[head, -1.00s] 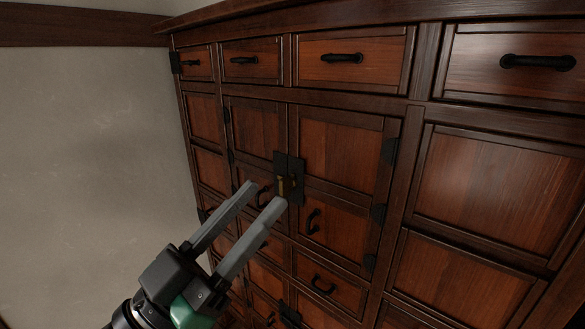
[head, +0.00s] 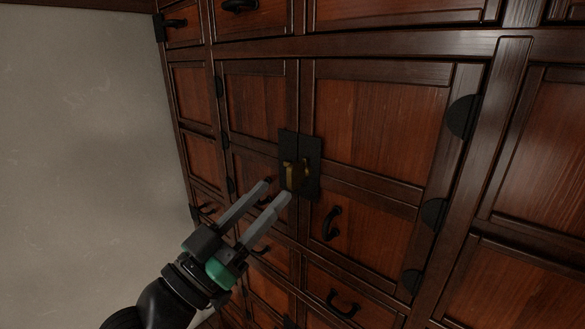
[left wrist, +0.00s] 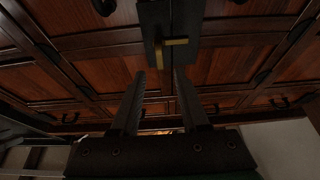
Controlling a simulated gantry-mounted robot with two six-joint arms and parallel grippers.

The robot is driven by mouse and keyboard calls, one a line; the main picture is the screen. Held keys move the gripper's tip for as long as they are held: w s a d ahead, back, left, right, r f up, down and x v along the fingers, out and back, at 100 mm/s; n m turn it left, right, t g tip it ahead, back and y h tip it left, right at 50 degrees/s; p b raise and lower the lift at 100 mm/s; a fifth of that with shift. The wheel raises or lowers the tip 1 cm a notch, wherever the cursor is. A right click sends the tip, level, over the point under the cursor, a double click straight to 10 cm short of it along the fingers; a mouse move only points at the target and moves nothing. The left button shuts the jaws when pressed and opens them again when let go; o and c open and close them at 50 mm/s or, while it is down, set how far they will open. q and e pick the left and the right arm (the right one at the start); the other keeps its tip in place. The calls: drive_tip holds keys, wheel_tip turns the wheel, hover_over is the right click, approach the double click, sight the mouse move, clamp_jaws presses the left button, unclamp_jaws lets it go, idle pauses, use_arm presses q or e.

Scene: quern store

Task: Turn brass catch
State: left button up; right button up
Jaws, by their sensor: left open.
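The brass catch (head: 290,175) sits on a black plate (head: 313,160) where the two cabinet doors meet. In the head view its bar looks roughly upright, with a small brass piece beside it on the right half of the plate. In the left wrist view the catch (left wrist: 174,42) shows as an L-shaped bar crossing the door seam, ahead of the fingertips. My left gripper (head: 277,189) is open and empty, its fingertips just below and left of the catch in the head view. In the left wrist view its fingers (left wrist: 159,74) flank the seam, apart from the catch. My right gripper is not in view.
Black curved handles (head: 332,222) stand out on the doors and drawers around the catch. Black hinges (head: 463,116) line the right door's edge. A pale wall (head: 85,150) stands left of the cabinet. The space before the doors looks clear.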

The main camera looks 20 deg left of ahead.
sight(288, 175)
use_arm(q)
drive_tip(key=x, duration=0.7)
drive_tip(key=shift+p, duration=0.4)
clamp_jaws()
